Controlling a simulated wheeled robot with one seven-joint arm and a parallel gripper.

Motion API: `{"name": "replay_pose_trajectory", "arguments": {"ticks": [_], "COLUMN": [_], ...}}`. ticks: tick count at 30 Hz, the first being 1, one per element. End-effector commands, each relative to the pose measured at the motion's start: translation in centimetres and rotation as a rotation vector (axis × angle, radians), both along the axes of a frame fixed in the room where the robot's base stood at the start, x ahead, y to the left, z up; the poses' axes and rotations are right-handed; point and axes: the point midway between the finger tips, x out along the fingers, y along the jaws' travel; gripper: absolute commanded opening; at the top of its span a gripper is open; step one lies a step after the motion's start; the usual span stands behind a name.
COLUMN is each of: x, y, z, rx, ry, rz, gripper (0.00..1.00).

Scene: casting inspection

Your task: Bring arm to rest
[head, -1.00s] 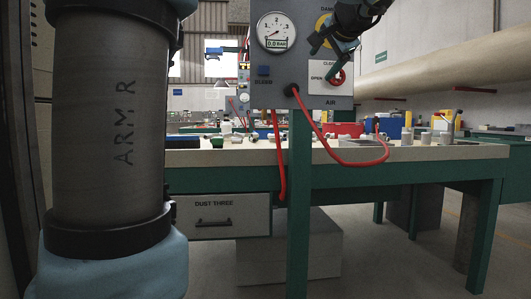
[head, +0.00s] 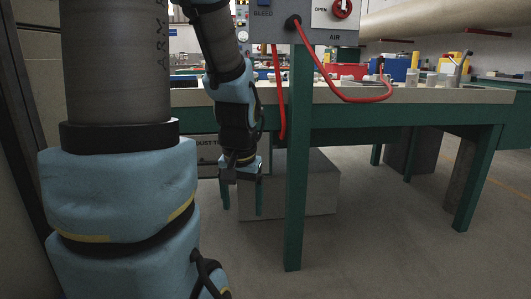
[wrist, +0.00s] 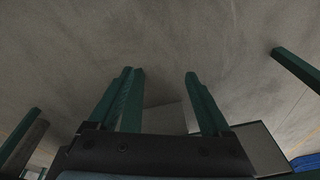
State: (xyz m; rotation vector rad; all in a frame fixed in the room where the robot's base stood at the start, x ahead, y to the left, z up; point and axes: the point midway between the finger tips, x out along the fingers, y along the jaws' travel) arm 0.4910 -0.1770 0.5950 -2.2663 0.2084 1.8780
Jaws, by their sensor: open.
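My gripper (head: 242,208) hangs pointing down in the head view, left of the green post and in front of the bench. Its two fingers are apart with nothing between them. The grey air panel (head: 380,32) is cut off by the top of the head view. Its red knob (head: 342,8) shows at the top edge, well clear of my gripper. Much of the gauge panel is out of view.
The green-framed bench (head: 420,112) runs across behind the post (head: 298,170). A red hose (head: 355,98) loops from the panel over the bench edge. A grey box (head: 315,190) stands on the floor under the bench. Open floor (head: 390,240) lies at the lower right.

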Motion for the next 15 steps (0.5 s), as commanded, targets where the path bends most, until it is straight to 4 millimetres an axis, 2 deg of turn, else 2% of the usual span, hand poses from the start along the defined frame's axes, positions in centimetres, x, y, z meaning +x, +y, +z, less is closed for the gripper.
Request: {"name": "replay_pose_trajectory", "arguments": {"ticks": [1,3,5,11,15], "x": [-1.7,-3.8,-3.2,-3.1,-3.1], "y": [0.9,1.7,1.4,1.4,1.4], "z": [-1.3,-2.9,-0.4,3.6,7.0], "rx": [-0.024,-0.058,-0.055,-0.053,-0.053], "ry": [0.031,0.063,0.052,0.051,0.051], "rz": [0.067,0.156,0.139,0.134,0.133], "gripper": [0.83,0.83,0.83,0.83,0.83]}}
